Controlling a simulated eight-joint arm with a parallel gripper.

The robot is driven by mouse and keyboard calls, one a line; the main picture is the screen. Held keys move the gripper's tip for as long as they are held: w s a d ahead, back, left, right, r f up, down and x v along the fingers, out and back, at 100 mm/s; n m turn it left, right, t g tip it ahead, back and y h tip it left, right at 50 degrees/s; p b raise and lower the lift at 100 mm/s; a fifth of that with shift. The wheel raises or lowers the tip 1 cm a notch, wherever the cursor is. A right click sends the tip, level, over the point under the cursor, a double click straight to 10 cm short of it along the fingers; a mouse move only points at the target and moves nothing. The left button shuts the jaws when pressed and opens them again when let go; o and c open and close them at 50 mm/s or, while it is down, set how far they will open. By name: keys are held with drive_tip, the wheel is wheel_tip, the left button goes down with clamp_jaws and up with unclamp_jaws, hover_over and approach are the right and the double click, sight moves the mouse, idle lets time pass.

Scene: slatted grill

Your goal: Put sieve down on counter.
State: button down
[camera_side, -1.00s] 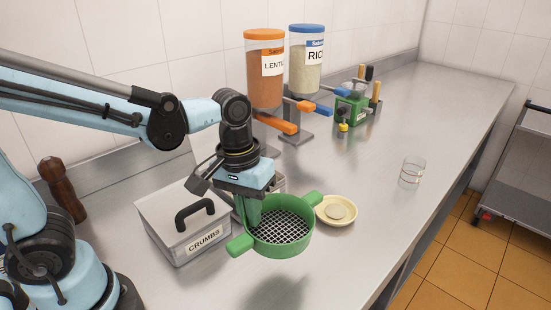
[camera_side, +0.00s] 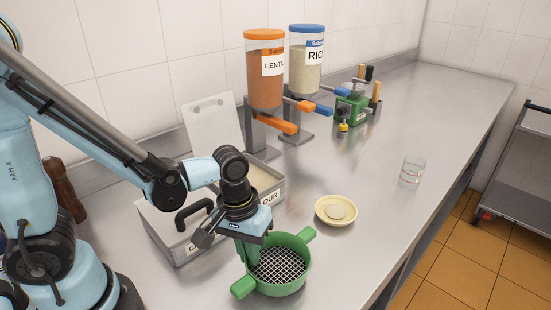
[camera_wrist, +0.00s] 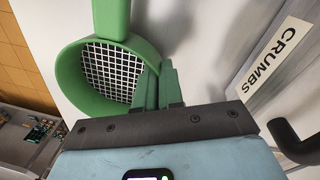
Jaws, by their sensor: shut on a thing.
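The green sieve (camera_side: 290,287) has a dark mesh and two stub handles. It is roughly level, low over the bare front part of the counter (camera_side: 345,265). Whether its bottom touches the counter cannot be told. My gripper (camera_side: 250,254) is shut on the sieve's rim at its left side, pointing down. In the wrist view the green fingers (camera_wrist: 160,92) grip the wall of the sieve (camera_wrist: 119,92), and the mesh looks empty. The fingertips are partly hidden.
The lidded crumbs box (camera_side: 160,228) and the open flour box (camera_side: 272,200) stand close behind my gripper. A cream dish (camera_side: 322,217) holding a pale disc lies behind right. A glass (camera_side: 412,170) stands farther right. Lentil (camera_side: 263,85) and rice (camera_side: 305,75) dispensers stand at the back.

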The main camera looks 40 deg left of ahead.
drive_tip(key=shift+f, duration=0.85)
drive_tip(key=c, duration=1.3)
unclamp_jaws()
drive_tip(key=shift+f, duration=0.1)
drive_tip(key=shift+o, duration=0.2)
wheel_tip(320, 180, up, 8)
drive_tip(key=shift+s+a+f, duration=0.15)
drive_tip(key=shift+s+a, duration=0.05)
drive_tip(key=shift+a, duration=0.15)
